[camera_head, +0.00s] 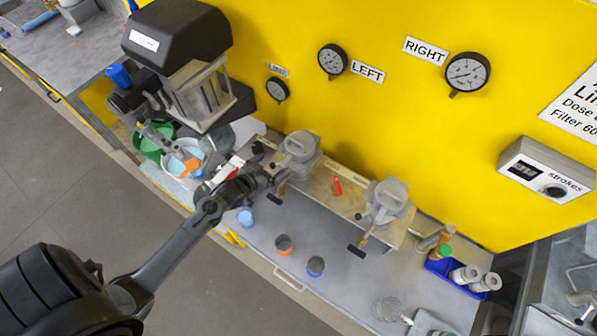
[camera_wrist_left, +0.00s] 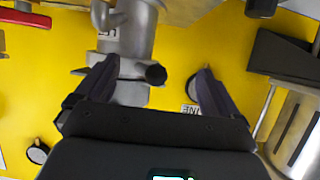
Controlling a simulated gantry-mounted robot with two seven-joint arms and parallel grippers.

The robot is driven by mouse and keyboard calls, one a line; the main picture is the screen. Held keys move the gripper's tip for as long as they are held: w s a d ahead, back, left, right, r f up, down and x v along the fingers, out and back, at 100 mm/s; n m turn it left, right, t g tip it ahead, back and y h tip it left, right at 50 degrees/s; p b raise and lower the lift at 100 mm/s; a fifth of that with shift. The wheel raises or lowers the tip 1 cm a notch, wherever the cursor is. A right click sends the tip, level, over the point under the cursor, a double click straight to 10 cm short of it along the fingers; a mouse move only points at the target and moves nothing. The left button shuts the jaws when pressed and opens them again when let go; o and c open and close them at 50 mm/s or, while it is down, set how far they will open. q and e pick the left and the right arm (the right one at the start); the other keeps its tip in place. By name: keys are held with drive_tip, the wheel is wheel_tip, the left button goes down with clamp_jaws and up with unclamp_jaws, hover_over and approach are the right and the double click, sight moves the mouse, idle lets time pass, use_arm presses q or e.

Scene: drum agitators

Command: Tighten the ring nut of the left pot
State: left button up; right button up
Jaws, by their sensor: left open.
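The left pot (camera_head: 299,148) is a grey metal vessel on the bench against the yellow wall. My left gripper (camera_head: 266,178) is at its lower left in the head view, very close to it; contact cannot be told. In the left wrist view the grey pot (camera_wrist_left: 128,40) appears upside down, beyond and partly between the two spread, empty fingers (camera_wrist_left: 158,72). A dark round end shows beside its metal collar. The ring nut cannot be told apart clearly from the collar. My right gripper is not in view.
A similar right pot (camera_head: 388,200) stands further right. A red-handled item (camera_head: 337,186) lies between the pots. Small cups (camera_head: 284,245) stand on the front bench. A black-topped machine (camera_head: 180,60) rises at left. A blue tray (camera_head: 460,272) holds fittings at right. Gauges (camera_head: 332,60) line the wall.

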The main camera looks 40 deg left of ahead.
use_arm(q)
drive_tip(key=p+v, duration=0.6)
drive_tip(key=v, duration=0.1)
idle(0.4)
idle(0.6)
